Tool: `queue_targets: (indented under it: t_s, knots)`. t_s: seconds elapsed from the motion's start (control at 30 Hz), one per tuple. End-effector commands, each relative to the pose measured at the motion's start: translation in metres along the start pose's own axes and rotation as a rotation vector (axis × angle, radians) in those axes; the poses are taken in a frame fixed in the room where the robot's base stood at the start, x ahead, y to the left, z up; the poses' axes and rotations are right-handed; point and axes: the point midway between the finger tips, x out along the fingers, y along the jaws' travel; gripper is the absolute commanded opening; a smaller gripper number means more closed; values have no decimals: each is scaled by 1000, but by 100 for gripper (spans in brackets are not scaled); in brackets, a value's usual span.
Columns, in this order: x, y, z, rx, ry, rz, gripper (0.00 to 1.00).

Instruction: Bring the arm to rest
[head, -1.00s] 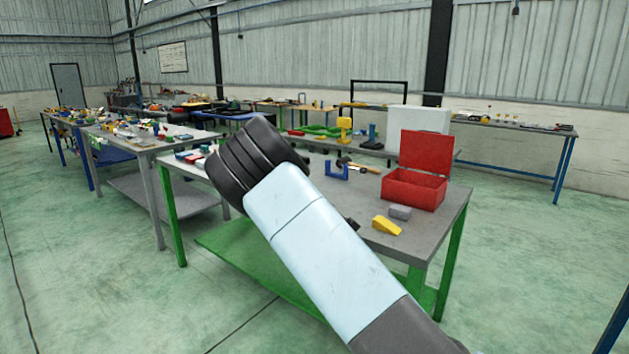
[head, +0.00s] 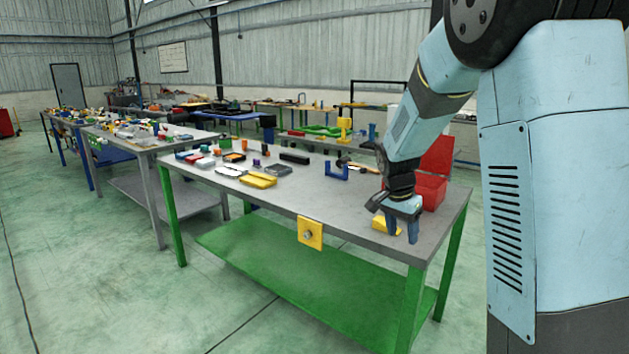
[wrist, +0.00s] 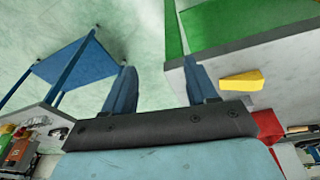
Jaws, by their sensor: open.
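My arm (head: 437,88) reaches from the right side of the head view out over the right end of the green-legged workbench (head: 292,199). My gripper (head: 399,238) hangs pointing down near the bench's front right edge. It is open and shows nothing between its fingers. In the wrist view the two blue fingers (wrist: 160,92) stand apart, with floor and the bench edge behind them. The wedge also shows right of the fingers in the wrist view (wrist: 241,81).
A red toolbox (head: 430,190) with raised lid stands behind the gripper, partly covered by my arm. A blue bracket (head: 337,171) and several small parts lie farther left. A yellow plate (head: 310,233) is on the bench's front edge. Floor (head: 110,280) at left is clear.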

Motion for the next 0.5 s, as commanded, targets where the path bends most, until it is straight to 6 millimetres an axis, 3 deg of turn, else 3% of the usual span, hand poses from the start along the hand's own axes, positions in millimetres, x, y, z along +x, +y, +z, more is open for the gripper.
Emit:
queue_targets:
  t_s: [0.5]
  knots:
    - [-92, 96, 35, -300, -26, -227, 57]
